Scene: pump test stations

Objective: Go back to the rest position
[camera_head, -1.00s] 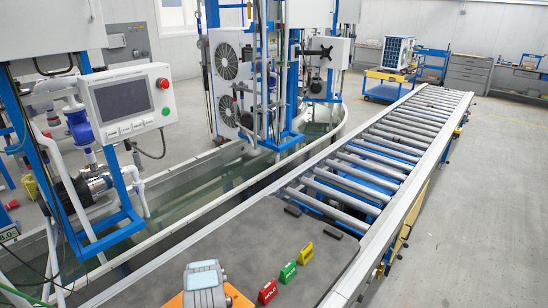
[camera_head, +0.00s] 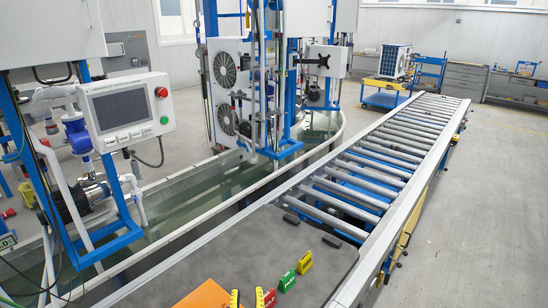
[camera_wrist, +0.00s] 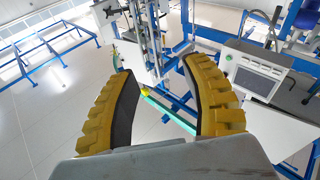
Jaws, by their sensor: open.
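My gripper (camera_head: 247,298) shows only as two yellow fingertips at the bottom edge of the head view, in front of the grey tabletop. In the wrist view my gripper (camera_wrist: 157,72) has its two yellow, ribbed fingers spread wide apart with dark inner pads. Nothing is between the fingers except the distant background. No rest-position marker is visible.
An orange plate (camera_head: 205,295) lies on the grey table (camera_head: 235,255) beside red (camera_head: 269,298), green (camera_head: 287,281) and yellow (camera_head: 305,262) tags. A roller conveyor (camera_head: 385,165) runs away to the right. A control panel (camera_head: 125,109) stands left. Floor at right is clear.

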